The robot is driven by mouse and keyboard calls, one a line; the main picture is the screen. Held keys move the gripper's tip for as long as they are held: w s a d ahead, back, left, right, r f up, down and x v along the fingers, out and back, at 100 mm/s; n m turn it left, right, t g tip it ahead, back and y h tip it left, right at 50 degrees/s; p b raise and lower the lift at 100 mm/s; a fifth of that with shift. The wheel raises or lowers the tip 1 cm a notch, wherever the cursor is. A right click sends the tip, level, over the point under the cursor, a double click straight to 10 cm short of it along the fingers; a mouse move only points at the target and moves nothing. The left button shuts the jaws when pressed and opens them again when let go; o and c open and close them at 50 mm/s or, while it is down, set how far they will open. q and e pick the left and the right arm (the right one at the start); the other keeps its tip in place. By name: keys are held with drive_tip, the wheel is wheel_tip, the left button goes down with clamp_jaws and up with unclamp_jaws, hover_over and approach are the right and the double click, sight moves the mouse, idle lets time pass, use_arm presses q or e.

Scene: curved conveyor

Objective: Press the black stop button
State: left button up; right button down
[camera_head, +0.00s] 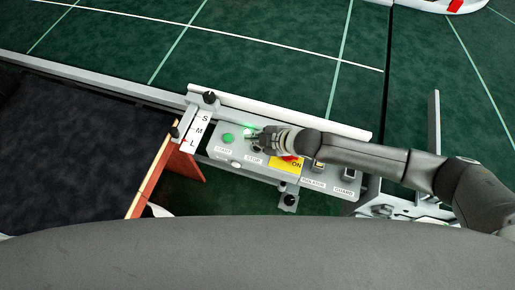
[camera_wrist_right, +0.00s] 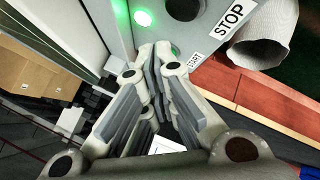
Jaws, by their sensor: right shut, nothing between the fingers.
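The control panel (camera_head: 222,152) carries a green start button (camera_head: 228,138) above the word START and a small lit green lamp (camera_head: 248,130). The black stop button (camera_head: 257,149) is above the word STOP, mostly hidden by my gripper in the head view. In the wrist view, a dark round button (camera_wrist_right: 184,8) beside the STOP label (camera_wrist_right: 231,16) is the stop button. My right gripper (camera_head: 252,137) is shut and empty, over the panel by the lamp and stop button. Its fingertips (camera_wrist_right: 153,50) show close to the panel; contact cannot be told. My left gripper is out of view.
A yellow ON switch plate with a red part (camera_head: 291,163) and the isolator and guard switches (camera_head: 318,167) lie right of STOP, under my right arm. A white rail (camera_head: 280,112) runs behind the panel. A dark conveyor belt (camera_head: 75,150) is at left.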

sight(256, 148)
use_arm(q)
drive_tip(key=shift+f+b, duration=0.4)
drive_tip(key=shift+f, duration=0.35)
use_arm(e)
drive_tip(key=shift+f, duration=1.15)
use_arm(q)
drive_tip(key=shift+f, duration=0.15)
use_arm(e)
drive_tip(key=shift+f, duration=0.4)
use_arm(q)
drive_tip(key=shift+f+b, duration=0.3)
drive_tip(key=shift+b, duration=0.1)
use_arm(e)
drive_tip(key=shift+f, duration=0.45)
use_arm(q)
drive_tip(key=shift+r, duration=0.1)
use_arm(e)
drive_tip(key=shift+r, duration=0.1)
use_arm(q)
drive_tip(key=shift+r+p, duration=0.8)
drive_tip(key=shift+p, duration=0.05)
use_arm(e)
drive_tip(key=shift+r, duration=0.75)
wheel_tip(256, 148, up, 5)
drive_tip(key=p, duration=0.5)
drive_tip(key=shift+r, duration=0.1)
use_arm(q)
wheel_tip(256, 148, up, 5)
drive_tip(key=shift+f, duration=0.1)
